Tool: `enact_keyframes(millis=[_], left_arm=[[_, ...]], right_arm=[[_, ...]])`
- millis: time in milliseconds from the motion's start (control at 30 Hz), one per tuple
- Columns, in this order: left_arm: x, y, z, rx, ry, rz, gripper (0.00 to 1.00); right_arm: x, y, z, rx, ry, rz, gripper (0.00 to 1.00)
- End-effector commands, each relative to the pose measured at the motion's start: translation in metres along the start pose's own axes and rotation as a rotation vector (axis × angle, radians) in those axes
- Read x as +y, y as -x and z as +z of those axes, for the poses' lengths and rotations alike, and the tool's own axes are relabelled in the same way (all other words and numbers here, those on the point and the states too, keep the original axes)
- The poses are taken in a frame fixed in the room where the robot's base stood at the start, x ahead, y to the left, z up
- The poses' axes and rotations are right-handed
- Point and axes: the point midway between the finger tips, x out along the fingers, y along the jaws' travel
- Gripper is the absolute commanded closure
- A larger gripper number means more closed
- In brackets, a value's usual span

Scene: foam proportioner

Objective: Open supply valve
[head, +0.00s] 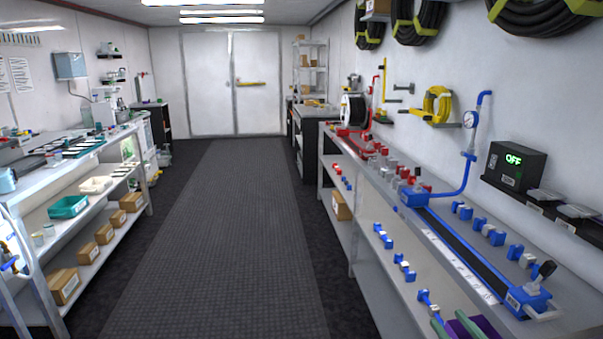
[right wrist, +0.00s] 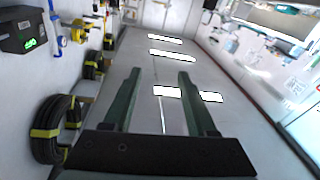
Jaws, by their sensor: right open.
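In the head view, a blue valve block with a black lever (head: 535,290) stands at the near right end of the bench rail. No readable label shows which is the supply valve. My right gripper (head: 459,325) shows its green fingertips at the bottom edge, left of the near block and apart from it. In the right wrist view, its fingers (right wrist: 158,75) are apart with nothing between them, aimed toward the ceiling lights. My left gripper is not seen.
A pressure gauge (head: 469,119) sits on the blue pipe. A black box (head: 515,166) shows a green "OFF". Several blue fittings line the right bench, and hoses hang above it. The floor aisle (head: 215,230) is clear. A left bench (head: 70,165) holds trays and boxes.

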Motion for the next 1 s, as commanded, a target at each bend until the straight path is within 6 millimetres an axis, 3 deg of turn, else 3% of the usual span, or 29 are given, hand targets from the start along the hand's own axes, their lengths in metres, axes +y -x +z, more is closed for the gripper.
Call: enact_keyframes(millis=[33, 200, 400, 600, 1000], left_arm=[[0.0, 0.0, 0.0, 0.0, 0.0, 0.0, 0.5], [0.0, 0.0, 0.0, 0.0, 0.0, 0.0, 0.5], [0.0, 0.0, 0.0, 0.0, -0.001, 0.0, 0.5], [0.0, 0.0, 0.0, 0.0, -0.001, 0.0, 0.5], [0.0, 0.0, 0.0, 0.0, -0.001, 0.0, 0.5]], right_arm=[[-0.015, 0.018, 0.037, -0.106, 0.024, -0.023, 0.43], [-0.055, 0.088, 0.133, -0.412, 0.116, -0.095, 0.43], [-0.087, 0.171, 0.202, -0.678, 0.201, -0.175, 0.43], [-0.11, 0.251, 0.243, -0.887, 0.276, -0.25, 0.43], [-0.196, 0.224, 0.23, -0.827, -0.085, -0.108, 0.43]])
